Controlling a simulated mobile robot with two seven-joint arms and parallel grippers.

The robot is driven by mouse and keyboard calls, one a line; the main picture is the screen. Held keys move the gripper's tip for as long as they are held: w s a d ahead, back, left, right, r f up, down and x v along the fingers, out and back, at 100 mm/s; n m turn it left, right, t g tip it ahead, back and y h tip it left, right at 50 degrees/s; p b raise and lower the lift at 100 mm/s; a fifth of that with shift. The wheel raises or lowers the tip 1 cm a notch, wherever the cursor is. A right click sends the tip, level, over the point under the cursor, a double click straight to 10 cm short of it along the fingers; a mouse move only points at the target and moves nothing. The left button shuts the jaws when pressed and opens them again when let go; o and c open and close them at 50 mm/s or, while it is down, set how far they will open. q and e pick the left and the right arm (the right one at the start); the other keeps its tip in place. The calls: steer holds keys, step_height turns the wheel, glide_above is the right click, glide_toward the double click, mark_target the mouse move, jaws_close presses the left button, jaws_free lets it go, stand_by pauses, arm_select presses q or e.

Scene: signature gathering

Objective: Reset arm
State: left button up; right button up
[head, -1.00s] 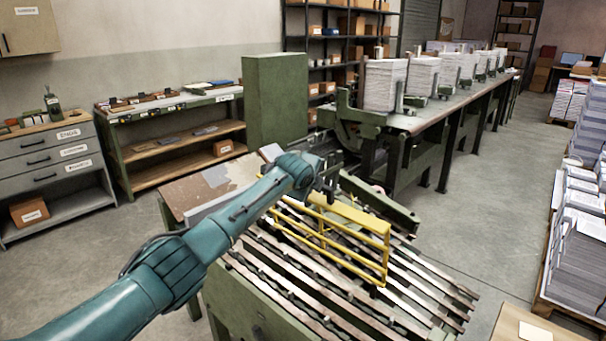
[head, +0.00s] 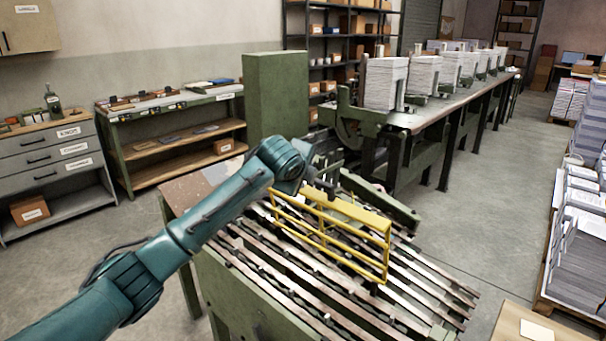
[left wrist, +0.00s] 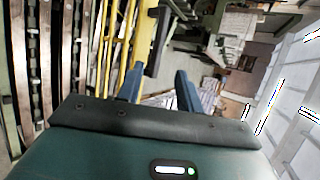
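My left arm reaches in from the lower left in the head view. Its gripper (head: 326,190) is above the slatted green machine, by the top of the yellow guard rail (head: 350,211). In the left wrist view the two blue fingers (left wrist: 160,78) stand apart with nothing visibly held between them. The yellow rail (left wrist: 118,62) passes beside and behind the left finger; whether they touch is unclear. My right gripper does not show.
The slatted machine bed (head: 300,275) fills the front middle. A long line with paper stacks (head: 384,84) runs back right. Stacked sheets (head: 578,250) stand at the right. A workbench (head: 170,105) and drawer cabinet (head: 52,160) are at the left. Grey floor (head: 470,200) is open at the right.

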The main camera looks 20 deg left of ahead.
arm_select(q)
steer(key=s+d+f+n+h, duration=0.1)
steer(key=s+d+f+n, duration=0.2)
steer(key=f, duration=0.5)
steer(key=s+d+f+n+g+h, duration=0.1)
steer(key=s+d+f+h, duration=0.1)
steer(key=s+d+f, duration=0.35)
steer(key=s+d+f+n+h, duration=0.1)
steer(key=s+f, duration=0.4)
steer(key=f, duration=0.4)
steer(key=s+f+n, duration=0.3)
steer(key=s+n, duration=0.1)
steer(key=s, duration=0.4)
steer(key=s+f+n, duration=0.4)
steer(key=s, duration=0.5)
steer(key=s+f+n, duration=0.3)
steer(key=s+n, duration=0.1)
steer(key=s, duration=0.5)
steer(key=shift+a+f, duration=0.15)
steer(key=shift+f, duration=0.1)
